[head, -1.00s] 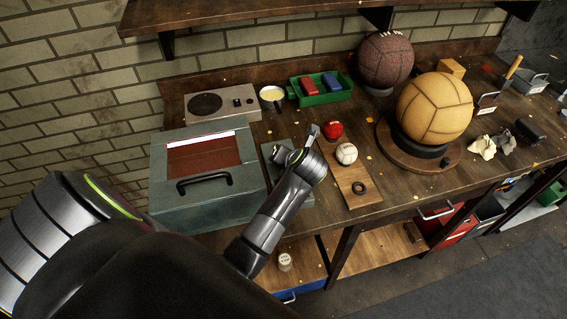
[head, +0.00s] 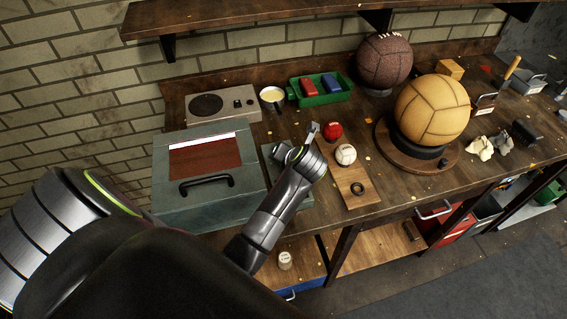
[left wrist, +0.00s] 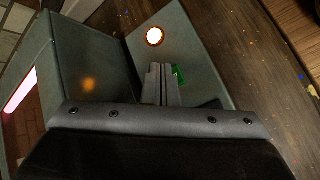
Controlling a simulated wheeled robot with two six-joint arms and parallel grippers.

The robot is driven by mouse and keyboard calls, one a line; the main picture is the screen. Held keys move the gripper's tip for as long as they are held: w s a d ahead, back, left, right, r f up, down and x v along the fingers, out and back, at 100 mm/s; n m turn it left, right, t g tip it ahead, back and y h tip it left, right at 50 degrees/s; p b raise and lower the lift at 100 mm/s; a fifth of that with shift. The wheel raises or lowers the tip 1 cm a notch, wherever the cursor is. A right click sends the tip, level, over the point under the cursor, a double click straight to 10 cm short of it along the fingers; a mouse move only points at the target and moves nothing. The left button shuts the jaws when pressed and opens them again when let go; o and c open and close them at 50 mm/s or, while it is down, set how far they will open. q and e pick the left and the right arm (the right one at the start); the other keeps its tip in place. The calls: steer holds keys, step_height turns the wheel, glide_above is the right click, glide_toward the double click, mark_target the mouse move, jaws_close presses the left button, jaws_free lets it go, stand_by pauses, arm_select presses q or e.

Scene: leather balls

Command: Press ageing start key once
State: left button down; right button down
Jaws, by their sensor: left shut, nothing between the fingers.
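The ageing cabinet (head: 212,205) is a grey-green box with a window and black handle, at left on the bench. A grey-green control panel (head: 270,172) adjoins its right side, mostly hidden behind my left arm. In the left wrist view the panel (left wrist: 190,45) carries a round lamp (left wrist: 154,37), glowing white with an orange rim. A green key (left wrist: 179,75) shows just right of my left gripper's fingers (left wrist: 160,72), which partly cover it. The fingers are shut and empty over the panel. Whether they touch the key I cannot tell. My right gripper is out of view.
A red ball (head: 332,132) and a white ball (head: 345,155) lie right of my left wrist, the white one on a wooden board (head: 352,182). Behind are a grey device (head: 223,105), a cup (head: 271,97) and a green tray (head: 322,99). A large tan ball (head: 433,108) stands right.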

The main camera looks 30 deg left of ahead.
arm_select(q)
steer(key=shift+r+p, duration=2.35)
steer(key=shift+r, duration=0.2)
steer(key=shift+f, duration=0.1)
